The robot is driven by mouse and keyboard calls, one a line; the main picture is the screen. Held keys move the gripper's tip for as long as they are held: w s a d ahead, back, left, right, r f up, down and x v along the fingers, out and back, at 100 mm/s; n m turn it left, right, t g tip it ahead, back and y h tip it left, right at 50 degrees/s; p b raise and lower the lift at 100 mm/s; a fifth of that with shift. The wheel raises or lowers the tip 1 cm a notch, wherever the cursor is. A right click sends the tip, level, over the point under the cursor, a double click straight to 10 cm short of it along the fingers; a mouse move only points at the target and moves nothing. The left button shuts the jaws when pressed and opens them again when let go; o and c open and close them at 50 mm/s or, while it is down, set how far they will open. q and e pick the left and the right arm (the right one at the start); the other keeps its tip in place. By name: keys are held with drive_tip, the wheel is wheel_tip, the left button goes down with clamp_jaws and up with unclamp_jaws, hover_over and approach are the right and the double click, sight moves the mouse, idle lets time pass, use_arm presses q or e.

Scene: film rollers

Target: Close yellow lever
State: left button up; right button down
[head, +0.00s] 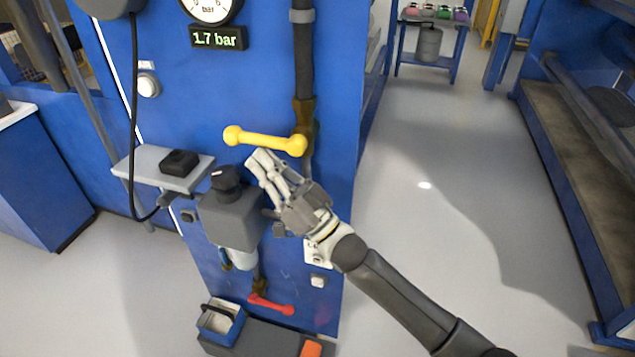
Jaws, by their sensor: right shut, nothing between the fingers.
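The yellow lever (264,141) is on the front of the blue machine, at its valve on the dark vertical pipe. It lies nearly level across the pipe, its round free end to the left and its pivot end at the pipe. My right gripper (258,163) is just below the lever, its fingers pointing up and left. The fingers are shut and hold nothing. Whether they touch the lever's underside, I cannot tell. My left gripper is not in view.
A gauge with a 1.7 bar display (219,38) is above. A grey shelf (160,172) juts out at left, beside a grey filter unit (231,218). A red lever (271,305) and a small bin (219,321) are below. Open floor lies right.

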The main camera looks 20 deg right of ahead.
drive_tip(key=shift+r+y, duration=0.3)
drive_tip(key=shift+r, duration=0.65)
drive_tip(key=f+v, duration=0.1)
drive_tip(key=v, duration=1.2)
drive_tip(key=shift+w+a, duration=0.25)
drive_tip(key=shift+a, duration=0.05)
drive_tip(key=shift+r, duration=0.1)
